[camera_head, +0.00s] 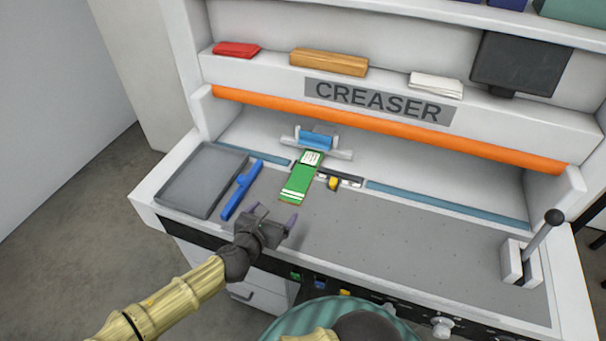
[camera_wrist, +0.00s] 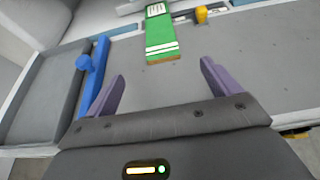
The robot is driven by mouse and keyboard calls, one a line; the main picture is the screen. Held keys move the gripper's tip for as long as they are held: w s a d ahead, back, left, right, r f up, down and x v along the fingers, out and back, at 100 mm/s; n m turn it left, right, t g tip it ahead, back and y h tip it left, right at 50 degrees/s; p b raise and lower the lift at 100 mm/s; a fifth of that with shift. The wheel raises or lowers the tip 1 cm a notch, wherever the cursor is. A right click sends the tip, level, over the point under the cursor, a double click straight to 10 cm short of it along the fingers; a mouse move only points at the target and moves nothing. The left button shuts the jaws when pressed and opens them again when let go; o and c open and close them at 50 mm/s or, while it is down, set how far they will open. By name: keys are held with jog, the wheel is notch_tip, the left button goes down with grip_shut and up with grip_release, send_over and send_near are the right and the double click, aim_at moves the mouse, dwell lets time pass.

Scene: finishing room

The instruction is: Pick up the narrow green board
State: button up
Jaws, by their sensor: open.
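The narrow green board (camera_head: 297,183) lies flat on the grey bed of the creaser, its far end with a white label close to a blue and grey clamp-like part (camera_head: 316,140). It has white stripes near its close end. My gripper (camera_head: 273,216) is open and empty, on the near side of the board and apart from it. In the wrist view the board (camera_wrist: 160,35) is ahead of the two purple fingers (camera_wrist: 160,82), roughly in line with the gap between them. The board's far end is cut off there.
A blue tool (camera_head: 242,188) lies left of the board, beside a grey tray (camera_head: 200,180). A small yellow knob (camera_head: 334,184) sits close to the board's right. An orange bar (camera_head: 390,127) spans above the bed. A lever (camera_head: 540,235) stands far right; the bed's middle right is clear.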

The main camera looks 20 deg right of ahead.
jog(key=p, duration=0.3)
send_near(298, 183)
jog(key=x, duration=0.3)
jog(key=shift+f, duration=0.25)
jog(key=shift+s, duration=0.1)
jog(key=x, duration=0.1)
jog(key=p+x, duration=0.1)
jog(key=x, duration=0.1)
jog(key=p+x, duration=0.1)
jog(key=shift+w+d+r, duration=0.25)
jog(key=shift+w+d, duration=0.05)
jog(key=shift+w, duration=0.05)
jog(key=shift+w+d+f, duration=0.15)
jog(key=shift+w+f, duration=0.05)
